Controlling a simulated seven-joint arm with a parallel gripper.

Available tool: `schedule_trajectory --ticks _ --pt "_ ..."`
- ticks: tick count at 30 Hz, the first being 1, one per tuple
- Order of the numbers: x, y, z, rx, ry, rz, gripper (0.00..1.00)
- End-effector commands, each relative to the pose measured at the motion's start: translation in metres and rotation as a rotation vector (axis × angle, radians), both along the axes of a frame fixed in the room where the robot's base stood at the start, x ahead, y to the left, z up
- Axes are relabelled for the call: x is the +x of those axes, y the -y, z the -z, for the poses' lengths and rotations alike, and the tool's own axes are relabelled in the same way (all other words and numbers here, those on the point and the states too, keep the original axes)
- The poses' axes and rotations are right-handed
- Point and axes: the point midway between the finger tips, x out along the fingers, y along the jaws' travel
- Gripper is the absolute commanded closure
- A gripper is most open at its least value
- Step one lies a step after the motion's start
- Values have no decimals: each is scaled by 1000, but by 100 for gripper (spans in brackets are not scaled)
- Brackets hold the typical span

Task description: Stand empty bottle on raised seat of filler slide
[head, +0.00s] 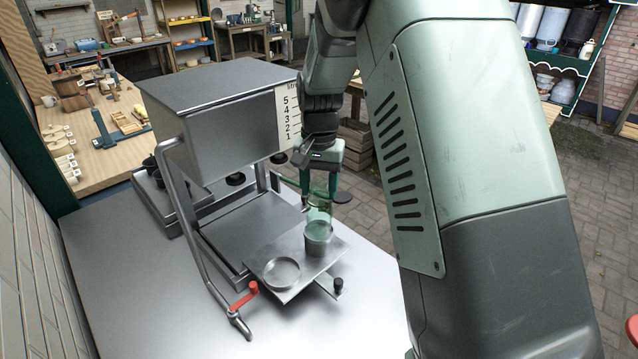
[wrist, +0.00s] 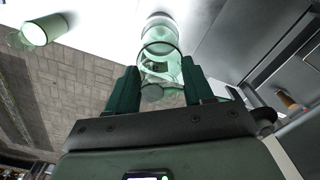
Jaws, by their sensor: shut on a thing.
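A clear green bottle (head: 318,211) is upright between the fingers of my gripper (head: 319,184), which is shut on its upper part. In the wrist view my gripper (wrist: 160,88) has one finger on each side of the bottle (wrist: 160,48). The filler slide (head: 300,262) is a flat metal plate with two round seats. The bottle's lower end is at the raised cylindrical seat (head: 318,242), on the plate's far right part. I cannot tell whether it rests there or hangs just above. The shallow ring seat (head: 282,273) at the near left is empty.
The filler tank (head: 215,125) with a litre scale stands behind and left of the slide. A red-handled lever (head: 245,297) and a black knob (head: 338,284) are at the slide's near side. Another greenish bottle (wrist: 42,30) shows at upper left in the wrist view. The front-left metal table is clear.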

Motion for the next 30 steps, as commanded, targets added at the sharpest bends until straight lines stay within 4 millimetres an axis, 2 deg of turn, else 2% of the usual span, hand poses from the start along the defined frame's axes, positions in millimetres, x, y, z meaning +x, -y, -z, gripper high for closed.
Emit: schedule_trajectory --ticks 30 --pt "0 0 10 0 1 0 100"
